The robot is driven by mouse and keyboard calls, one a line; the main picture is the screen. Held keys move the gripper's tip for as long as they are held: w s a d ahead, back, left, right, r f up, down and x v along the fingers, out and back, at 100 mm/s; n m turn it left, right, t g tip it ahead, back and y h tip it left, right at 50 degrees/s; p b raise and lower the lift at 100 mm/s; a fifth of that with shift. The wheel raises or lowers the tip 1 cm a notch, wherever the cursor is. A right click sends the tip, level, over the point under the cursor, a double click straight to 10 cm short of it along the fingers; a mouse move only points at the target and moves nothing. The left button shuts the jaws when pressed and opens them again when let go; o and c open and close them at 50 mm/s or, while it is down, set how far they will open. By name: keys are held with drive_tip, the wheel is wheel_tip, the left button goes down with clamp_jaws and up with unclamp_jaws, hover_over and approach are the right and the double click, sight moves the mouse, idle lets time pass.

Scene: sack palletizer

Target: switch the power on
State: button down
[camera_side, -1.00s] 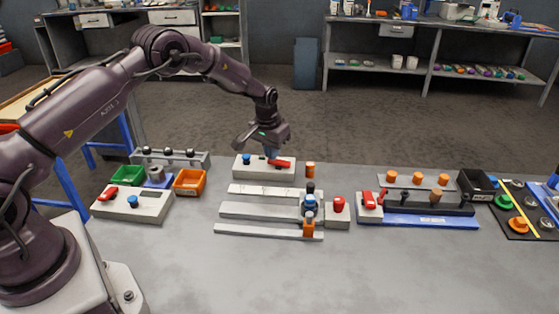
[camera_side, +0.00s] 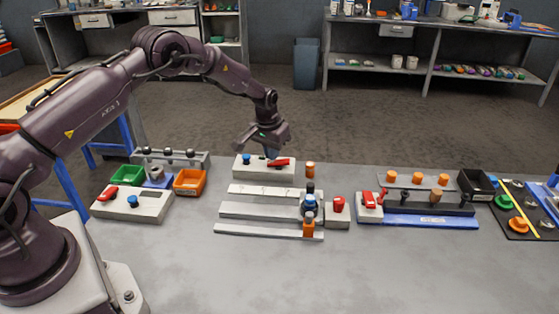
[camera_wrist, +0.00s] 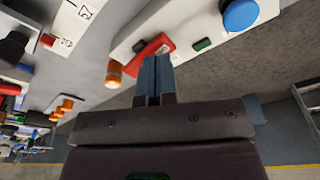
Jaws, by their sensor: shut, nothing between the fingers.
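A light grey control box (camera_side: 258,172) stands at the back of the table, left of its middle. It carries a red switch lever (camera_side: 279,162) and a blue knob (camera_side: 246,158). My gripper (camera_side: 272,154) is shut and empty, pointing down at the red lever. In the wrist view the shut fingers (camera_wrist: 155,80) are right at the red lever (camera_wrist: 153,48) and cover part of it; I cannot tell if they touch. The blue knob (camera_wrist: 240,14) and a small green part (camera_wrist: 203,44) sit on the same box.
Grey rails (camera_side: 265,210) lie in front of the control box. The front of the table is clear.

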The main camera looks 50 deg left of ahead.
drive_tip(key=shift+r, duration=3.1)
drive_tip(key=s+d+r+m+t, duration=0.1)
drive_tip(key=s+d+r, duration=0.3)
drive_tip(key=s+r, duration=0.3)
drive_tip(key=s+d+r+m+t, duration=0.1)
drive_tip(key=s+d+r, duration=0.4)
drive_tip(key=s, duration=1.1)
drive_tip(key=s+d+r+m+t, duration=0.1)
drive_tip(key=s+d+r, duration=0.3)
drive_tip(key=s+r, duration=0.7)
drive_tip(key=shift+s+d+t, duration=0.25)
drive_tip(key=shift+s+t, duration=0.15)
